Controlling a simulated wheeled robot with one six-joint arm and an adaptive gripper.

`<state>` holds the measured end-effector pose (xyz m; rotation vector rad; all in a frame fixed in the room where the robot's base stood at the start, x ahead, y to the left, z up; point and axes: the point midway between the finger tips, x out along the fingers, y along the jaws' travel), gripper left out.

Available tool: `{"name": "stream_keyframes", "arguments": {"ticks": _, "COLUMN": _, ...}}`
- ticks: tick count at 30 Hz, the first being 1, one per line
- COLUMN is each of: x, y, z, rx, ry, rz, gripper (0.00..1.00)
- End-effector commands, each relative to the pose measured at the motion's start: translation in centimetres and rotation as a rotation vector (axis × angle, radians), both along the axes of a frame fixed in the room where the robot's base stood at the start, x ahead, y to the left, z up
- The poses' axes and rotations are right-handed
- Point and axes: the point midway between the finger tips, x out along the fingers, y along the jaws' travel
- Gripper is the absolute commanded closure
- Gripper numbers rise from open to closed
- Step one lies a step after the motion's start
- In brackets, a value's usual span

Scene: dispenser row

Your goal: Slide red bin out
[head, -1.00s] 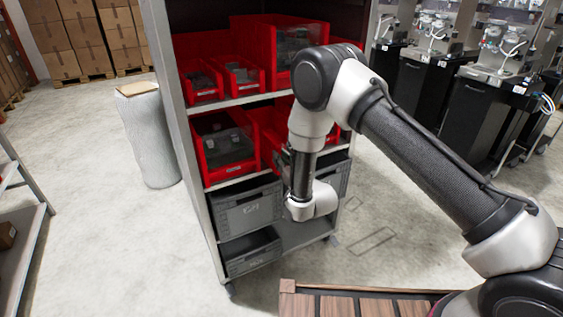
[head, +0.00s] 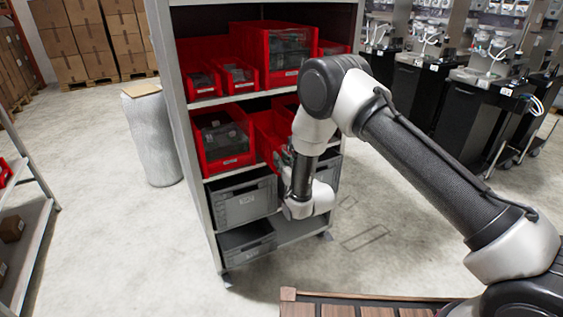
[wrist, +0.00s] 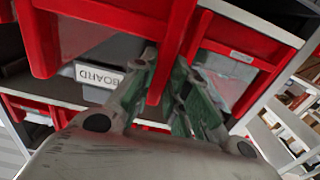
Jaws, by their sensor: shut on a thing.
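Red open-front bins stand on the middle shelf of the rack. In the head view one red bin (head: 266,137) right of the left-hand bin (head: 223,139) is partly hidden by my arm; its front juts forward of the shelf edge. In the wrist view my gripper (wrist: 166,72) is shut on a thin red wall (wrist: 175,40) of a bin, a finger on each side. My fingers are mostly hidden behind my wrist in the head view.
More red bins (head: 270,55) fill the shelf above. Grey crates (head: 245,202) sit on the shelves below. The rack's side post (head: 187,150) is close on the left. A white cylinder (head: 151,135) stands left of the rack. The floor (head: 110,235) in front is clear.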

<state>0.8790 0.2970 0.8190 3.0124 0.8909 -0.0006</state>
Motion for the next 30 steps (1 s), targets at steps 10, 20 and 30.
{"name": "stream_keyframes", "arguments": {"ticks": 10, "x": 0.0, "y": 0.0, "z": 0.0, "rx": 0.001, "ry": -0.001, "rz": -0.001, "gripper": 0.68}}
{"name": "stream_keyframes", "arguments": {"ticks": 20, "x": 0.0, "y": 0.0, "z": 0.0, "rx": 0.0, "ry": 0.0, "rz": -0.001, "gripper": 0.59}}
{"name": "stream_keyframes", "arguments": {"ticks": 30, "x": -3.7, "y": -2.4, "z": -0.1, "rx": -0.002, "ry": 0.003, "rz": -0.001, "gripper": 0.59}}
